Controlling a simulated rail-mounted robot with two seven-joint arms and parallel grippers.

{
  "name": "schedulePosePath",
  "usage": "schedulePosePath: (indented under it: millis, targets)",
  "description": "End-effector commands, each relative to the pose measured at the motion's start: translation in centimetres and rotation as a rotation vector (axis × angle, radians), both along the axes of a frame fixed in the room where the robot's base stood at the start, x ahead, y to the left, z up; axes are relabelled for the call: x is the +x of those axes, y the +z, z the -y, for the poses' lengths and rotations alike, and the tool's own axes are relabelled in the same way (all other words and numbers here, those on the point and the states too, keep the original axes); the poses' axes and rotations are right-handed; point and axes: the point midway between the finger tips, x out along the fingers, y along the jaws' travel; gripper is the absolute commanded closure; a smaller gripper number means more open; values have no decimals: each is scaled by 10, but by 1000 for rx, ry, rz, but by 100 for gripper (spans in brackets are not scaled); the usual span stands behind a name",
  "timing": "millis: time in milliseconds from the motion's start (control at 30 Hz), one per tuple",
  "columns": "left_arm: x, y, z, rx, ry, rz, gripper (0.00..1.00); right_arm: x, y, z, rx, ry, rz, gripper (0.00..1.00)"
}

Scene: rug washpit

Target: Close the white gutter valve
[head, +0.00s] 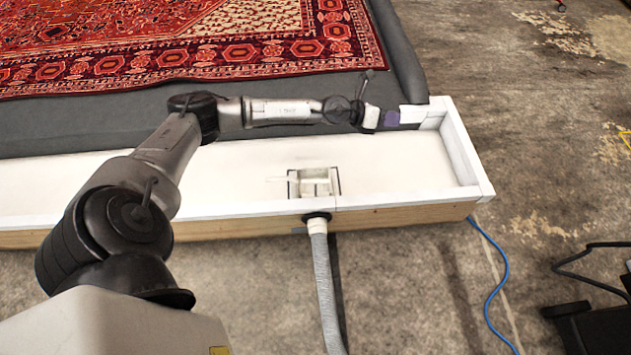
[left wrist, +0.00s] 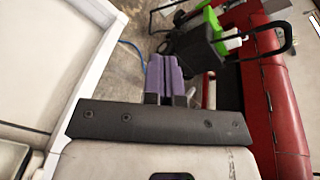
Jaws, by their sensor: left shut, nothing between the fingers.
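The white gutter valve (head: 316,182) sits in the white gutter trough (head: 240,158), by its front wall, in the head view. It is a small pale block in a dark-edged opening, with a thin pale lever pointing left. My left gripper (head: 391,118) is up and to the right of the valve, near the trough's back right corner and well apart from it. Its purple fingers are shut with nothing between them; they also show in the left wrist view (left wrist: 165,76). The valve is not visible in the left wrist view. My right gripper is in neither view.
A grey hose (head: 324,285) leaves the trough's front below the valve. A red patterned rug (head: 180,40) lies behind on a dark surface. A blue cord (head: 500,275) and a black machine (head: 590,325) are on the concrete at right. The trough around the valve looks clear.

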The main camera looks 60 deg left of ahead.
Motion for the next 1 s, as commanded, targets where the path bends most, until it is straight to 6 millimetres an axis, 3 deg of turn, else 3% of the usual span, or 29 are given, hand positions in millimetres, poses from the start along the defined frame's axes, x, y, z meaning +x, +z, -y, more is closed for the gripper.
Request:
schedulePosePath:
  millis: [33,100,200,333,600,800,1000]
  targets:
    - [-7,-26,-13,104,-56,-71,100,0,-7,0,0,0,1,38]
    - [-22,-57,-29,244,-144,-189,100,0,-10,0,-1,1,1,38]
    - [-50,-95,-54,415,-266,-369,100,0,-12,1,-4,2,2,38]
    - [-90,-129,-85,573,-407,-595,100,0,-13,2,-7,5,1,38]
    - [-149,-152,-118,716,-614,-903,100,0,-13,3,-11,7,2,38]
    - [-164,-155,-124,739,-668,-975,100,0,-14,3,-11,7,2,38]
    - [-165,-167,-123,740,-673,-981,100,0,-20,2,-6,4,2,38]
